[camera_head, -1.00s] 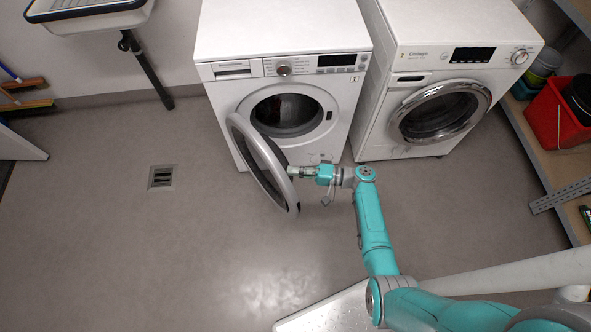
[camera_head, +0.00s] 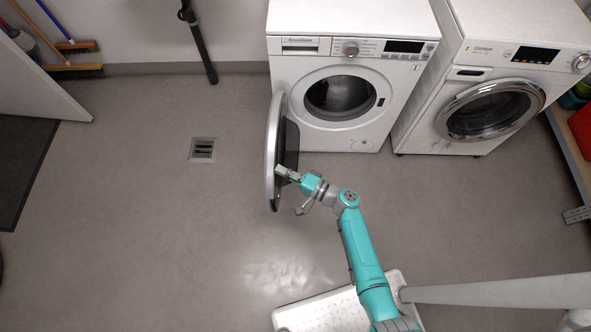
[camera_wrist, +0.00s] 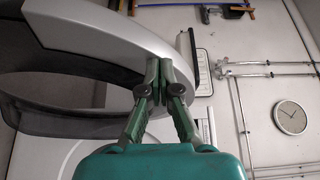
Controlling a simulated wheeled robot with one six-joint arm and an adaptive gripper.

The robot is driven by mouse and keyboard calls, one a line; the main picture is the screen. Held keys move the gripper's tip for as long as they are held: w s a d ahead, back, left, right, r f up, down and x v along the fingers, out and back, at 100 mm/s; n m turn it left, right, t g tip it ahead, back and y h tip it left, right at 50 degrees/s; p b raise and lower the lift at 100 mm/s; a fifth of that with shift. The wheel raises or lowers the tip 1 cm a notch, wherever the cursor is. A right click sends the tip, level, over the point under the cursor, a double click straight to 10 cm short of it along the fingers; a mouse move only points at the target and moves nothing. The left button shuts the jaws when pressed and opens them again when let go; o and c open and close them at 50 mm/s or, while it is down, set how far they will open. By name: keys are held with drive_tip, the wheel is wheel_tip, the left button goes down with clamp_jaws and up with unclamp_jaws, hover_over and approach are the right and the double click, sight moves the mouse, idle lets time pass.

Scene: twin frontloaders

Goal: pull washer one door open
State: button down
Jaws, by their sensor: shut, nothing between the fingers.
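The left washer (camera_head: 350,60) has its round door (camera_head: 273,150) swung wide open to the left, standing out roughly square from the front. Its drum opening (camera_head: 340,97) is uncovered. My gripper (camera_head: 281,171) is at the inner side of the door near its free edge. In the wrist view my gripper (camera_wrist: 159,72) is shut with its fingers together and nothing between them. The fingertips are against or very near the grey door rim (camera_wrist: 110,35); I cannot tell whether they touch.
The second washer (camera_head: 490,90) stands to the right with its door closed. A floor drain (camera_head: 202,149) lies left of the open door, with bare floor around it. Brooms (camera_head: 75,57) lean at the upper left. A shelf (camera_head: 570,150) is at the right edge.

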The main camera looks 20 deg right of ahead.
drive_tip(key=w+a, duration=0.4)
drive_tip(key=a, duration=0.4)
drive_tip(key=w+a, duration=0.4)
drive_tip(key=a, duration=0.3)
drive_tip(key=shift+w+a, duration=0.25)
drive_tip(key=shift+a, duration=0.1)
